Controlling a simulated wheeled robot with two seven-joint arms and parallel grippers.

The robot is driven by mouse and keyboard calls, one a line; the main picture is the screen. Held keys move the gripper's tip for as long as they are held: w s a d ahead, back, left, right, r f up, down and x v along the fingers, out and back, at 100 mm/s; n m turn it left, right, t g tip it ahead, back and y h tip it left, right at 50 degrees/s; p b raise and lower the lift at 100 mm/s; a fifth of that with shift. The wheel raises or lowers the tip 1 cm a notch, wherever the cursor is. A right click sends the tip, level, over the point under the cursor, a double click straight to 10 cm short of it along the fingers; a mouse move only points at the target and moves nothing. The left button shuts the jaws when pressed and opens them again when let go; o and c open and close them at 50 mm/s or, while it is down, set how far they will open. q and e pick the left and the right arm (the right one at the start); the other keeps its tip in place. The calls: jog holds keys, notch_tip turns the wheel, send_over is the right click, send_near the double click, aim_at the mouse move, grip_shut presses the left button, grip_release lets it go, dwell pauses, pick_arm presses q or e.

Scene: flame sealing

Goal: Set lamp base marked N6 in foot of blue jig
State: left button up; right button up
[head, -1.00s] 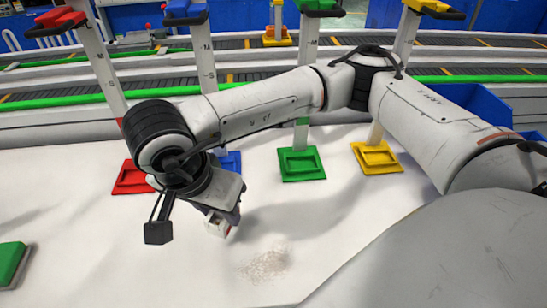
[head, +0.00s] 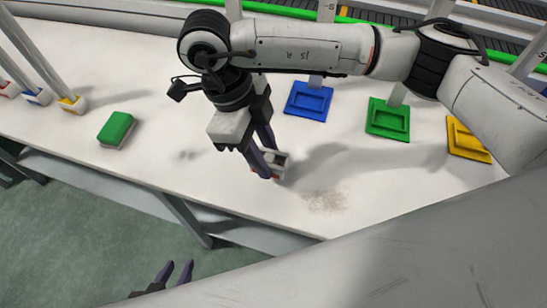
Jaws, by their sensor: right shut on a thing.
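My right gripper (head: 266,165), pointing down over the white table, is shut on a small light-grey block-like piece (head: 281,160) with a dark opening and a bit of red low at its side. This looks like a lamp base; no N6 mark is readable. It is close to the tabletop, but I cannot tell whether it touches. The blue jig's foot (head: 308,101), a blue square with a raised rim, lies behind and to the right of the gripper, apart from it. My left gripper (head: 178,272) shows at the bottom edge, fingers apart and empty, beyond the table's front edge.
The green foot (head: 388,119) and yellow foot (head: 467,140) stand right of the blue one. A green-topped block (head: 117,129) lies at left. Several posts with small coloured feet stand far left. A brownish speckled patch (head: 325,201) marks the table near its front edge.

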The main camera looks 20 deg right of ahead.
notch_tip(320, 180, down, 6)
jog(key=shift+r, duration=0.15)
dwell(0.3)
jog(key=shift+f, duration=0.25)
jog(key=o, duration=1.1)
jog(key=shift+r, duration=0.1)
